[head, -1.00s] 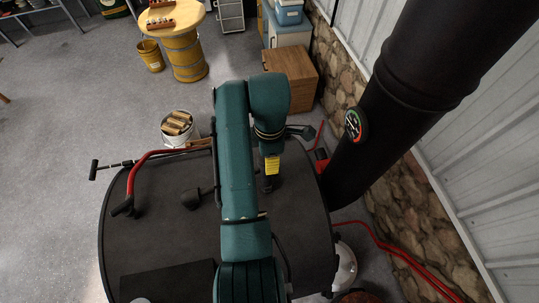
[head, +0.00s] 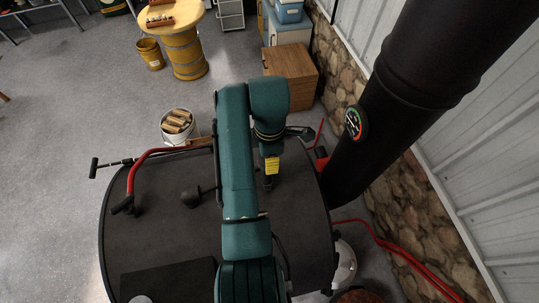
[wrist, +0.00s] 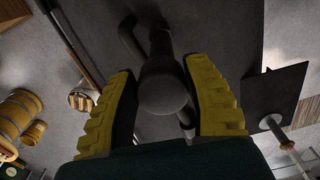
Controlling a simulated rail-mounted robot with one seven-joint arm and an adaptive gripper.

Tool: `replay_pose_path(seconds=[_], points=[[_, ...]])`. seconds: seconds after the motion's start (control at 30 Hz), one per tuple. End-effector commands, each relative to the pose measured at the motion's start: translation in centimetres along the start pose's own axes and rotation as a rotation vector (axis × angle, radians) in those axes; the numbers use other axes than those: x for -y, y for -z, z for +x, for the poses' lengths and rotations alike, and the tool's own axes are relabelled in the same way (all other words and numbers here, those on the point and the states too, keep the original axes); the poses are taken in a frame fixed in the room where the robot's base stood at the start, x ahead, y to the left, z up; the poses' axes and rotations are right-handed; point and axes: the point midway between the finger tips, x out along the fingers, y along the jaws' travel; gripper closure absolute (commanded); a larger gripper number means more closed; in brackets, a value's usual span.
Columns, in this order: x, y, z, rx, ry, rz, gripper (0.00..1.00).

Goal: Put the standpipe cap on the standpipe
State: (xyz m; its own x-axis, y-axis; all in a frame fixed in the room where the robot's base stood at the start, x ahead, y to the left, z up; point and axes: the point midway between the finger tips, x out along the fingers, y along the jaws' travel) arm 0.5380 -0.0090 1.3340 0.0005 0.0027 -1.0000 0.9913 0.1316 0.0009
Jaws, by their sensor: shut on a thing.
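My gripper (head: 270,176) points down over the right part of the dark stove top (head: 165,240). In the wrist view its two yellow ribbed fingers (wrist: 165,85) stand on either side of a dark, rounded piece, which I take to be the standpipe cap (wrist: 163,95). The gripper is shut on it. A dark upright pipe shape (wrist: 161,43) shows just beyond the cap; I cannot tell whether it is the standpipe or whether the two touch. In the head view the cap is too dark and small to make out apart from what lies below it.
A dark rounded fitting (head: 190,198) stands on the stove top left of my arm. A red bent handle (head: 150,160) is at the left edge. A thick black flue (head: 390,110) with a gauge (head: 355,123) rises at right. A white bucket (head: 177,128) of wood stands behind.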

Motion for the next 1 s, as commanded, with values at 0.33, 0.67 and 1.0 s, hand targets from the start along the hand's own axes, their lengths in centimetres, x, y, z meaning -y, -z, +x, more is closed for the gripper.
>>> replay_pose_path(seconds=[0.33,0.67,1.0], points=[[-0.01,0.0,0.15,0.0,0.0,0.0,0.9],[-0.01,0.0,0.85,0.0,0.0,0.003,0.9],[-0.01,0.0,0.84,0.0,0.0,0.003,0.9]])
